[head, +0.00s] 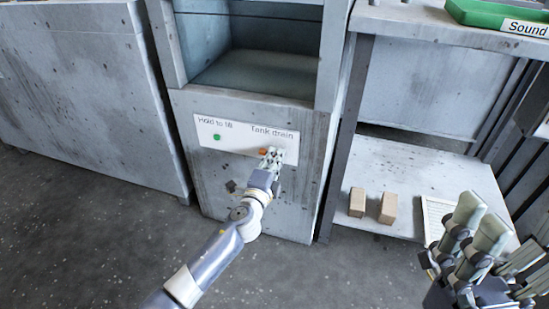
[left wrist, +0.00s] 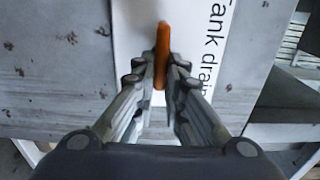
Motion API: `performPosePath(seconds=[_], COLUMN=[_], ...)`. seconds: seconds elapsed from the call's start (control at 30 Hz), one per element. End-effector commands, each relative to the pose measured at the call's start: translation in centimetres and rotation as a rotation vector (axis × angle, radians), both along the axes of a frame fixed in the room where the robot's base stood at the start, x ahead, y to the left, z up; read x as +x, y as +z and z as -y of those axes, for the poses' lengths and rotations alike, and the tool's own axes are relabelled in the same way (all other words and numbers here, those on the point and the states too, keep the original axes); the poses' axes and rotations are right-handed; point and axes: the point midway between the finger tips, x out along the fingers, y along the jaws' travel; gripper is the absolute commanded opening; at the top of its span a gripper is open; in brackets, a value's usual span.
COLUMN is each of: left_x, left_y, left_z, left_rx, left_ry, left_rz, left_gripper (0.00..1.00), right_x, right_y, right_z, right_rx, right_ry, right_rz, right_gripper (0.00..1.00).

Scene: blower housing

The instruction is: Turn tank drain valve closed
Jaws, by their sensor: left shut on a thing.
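The tank drain valve (left wrist: 162,50) is an orange handle on the white panel labelled "Tank drain" (head: 246,139). In the left wrist view the handle stands nearly along the picture's height, between the two fingers. My left gripper (left wrist: 161,78) is shut on it; the fingertips cover part of the handle's sides. In the head view my left gripper (head: 271,156) is at the panel's right part, and only a bit of orange shows beside it. My right gripper (head: 484,240) is at the lower right, away from the panel, with its fingers apart and nothing seen between them.
A green button (head: 217,137) sits under "Hold to fill" on the same panel. The open tank (head: 258,72) is above. To the right, a shelf (head: 430,165) holds two tan blocks (head: 372,205), and a green tray (head: 500,14) stands on top. The floor at the front left is clear.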

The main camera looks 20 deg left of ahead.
Motion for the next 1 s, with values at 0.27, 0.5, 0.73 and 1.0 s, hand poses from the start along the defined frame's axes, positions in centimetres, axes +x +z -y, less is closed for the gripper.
performPosePath(seconds=[0.27, 0.5, 0.73, 1.0], left_x=[-0.1, -0.1, 0.0, -1.7], left_y=[-0.2, -0.2, -0.1, -0.2], left_z=[0.1, 0.1, 0.1, 0.0], left_rx=[0.007, 0.006, 0.005, 0.004], left_ry=[-0.003, -0.003, -0.001, -0.001], left_rz=[-0.002, -0.002, -0.001, -0.001], left_gripper=[0.00, 0.31, 0.31, 0.31], right_x=[0.0, 0.0, 0.0, -0.1], right_y=[0.0, 0.1, 0.2, 0.2], right_z=[0.0, 0.0, 0.0, 0.1], right_rx=[-0.001, 0.000, 0.000, 0.001], right_ry=[0.000, -0.001, 0.000, -0.002], right_rz=[0.001, 0.005, 0.010, 0.010], right_gripper=[0.77, 0.77, 0.77, 0.77])
